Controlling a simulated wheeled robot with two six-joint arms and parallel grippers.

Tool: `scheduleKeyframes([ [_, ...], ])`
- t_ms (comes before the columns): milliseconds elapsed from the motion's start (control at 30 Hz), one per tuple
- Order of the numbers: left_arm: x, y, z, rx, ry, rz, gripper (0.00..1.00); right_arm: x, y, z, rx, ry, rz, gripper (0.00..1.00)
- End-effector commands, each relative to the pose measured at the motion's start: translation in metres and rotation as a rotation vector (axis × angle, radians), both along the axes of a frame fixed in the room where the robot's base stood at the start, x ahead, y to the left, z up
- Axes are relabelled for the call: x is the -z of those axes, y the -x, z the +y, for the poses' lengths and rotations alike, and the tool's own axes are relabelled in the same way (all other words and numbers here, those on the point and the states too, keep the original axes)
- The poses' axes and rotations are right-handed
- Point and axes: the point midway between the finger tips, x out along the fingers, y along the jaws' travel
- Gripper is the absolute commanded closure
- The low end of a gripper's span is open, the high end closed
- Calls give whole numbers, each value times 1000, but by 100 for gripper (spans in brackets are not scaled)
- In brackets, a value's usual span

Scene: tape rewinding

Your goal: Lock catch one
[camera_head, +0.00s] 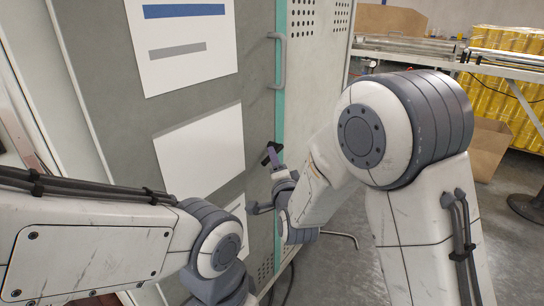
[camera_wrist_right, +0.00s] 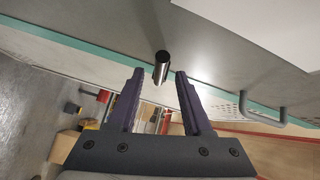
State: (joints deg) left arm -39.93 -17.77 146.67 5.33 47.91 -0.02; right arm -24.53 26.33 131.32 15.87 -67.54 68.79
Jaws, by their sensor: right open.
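The catch is a short dark cylinder (camera_wrist_right: 162,66) standing out from the grey cabinet door beside its teal edge strip. In the right wrist view my right gripper (camera_wrist_right: 160,73) is open, with its two purple fingers on either side of the catch's line. The catch shows between the fingertips; whether either finger touches it I cannot tell. In the head view my right gripper (camera_head: 273,168) is close to the door near the teal strip, and a small black part (camera_head: 270,155) shows there. My left arm reaches in from the left, but its gripper is out of view.
A grey handle (camera_head: 279,61) stands out from the door above the right gripper; it also shows in the right wrist view (camera_wrist_right: 262,110). White sheets (camera_head: 200,155) are on the door. A metal conveyor (camera_head: 500,60) and yellow stacks stand at the right. Open floor (camera_head: 345,265) lies beside the cabinet.

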Motion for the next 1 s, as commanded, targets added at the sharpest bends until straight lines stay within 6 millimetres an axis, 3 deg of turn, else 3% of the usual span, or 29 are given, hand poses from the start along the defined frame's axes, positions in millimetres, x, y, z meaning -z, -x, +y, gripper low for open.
scheduleKeyframes([
  [200, 0, 0, 0, 0, 0, 0, 50, 1, -28, 4, 1, 1, 1, 50],
  [567, 0, 0, 0, 0, 0, 0, 50, 1, -34, 6, -1, 2, 0, 50],
  [633, 0, 0, 0, 0, 0, 0, 50, 1, -34, 6, -1, 2, 0, 70],
  [700, 0, 0, 0, 0, 0, 0, 50, 1, -34, 6, -1, 2, 1, 96],
  [733, 0, 0, 0, 0, 0, 0, 50, 1, -34, 6, -1, 2, 1, 100],
  [1000, 0, 0, 0, 0, 0, 0, 50, 2, -33, 5, 0, 2, 5, 100],
])
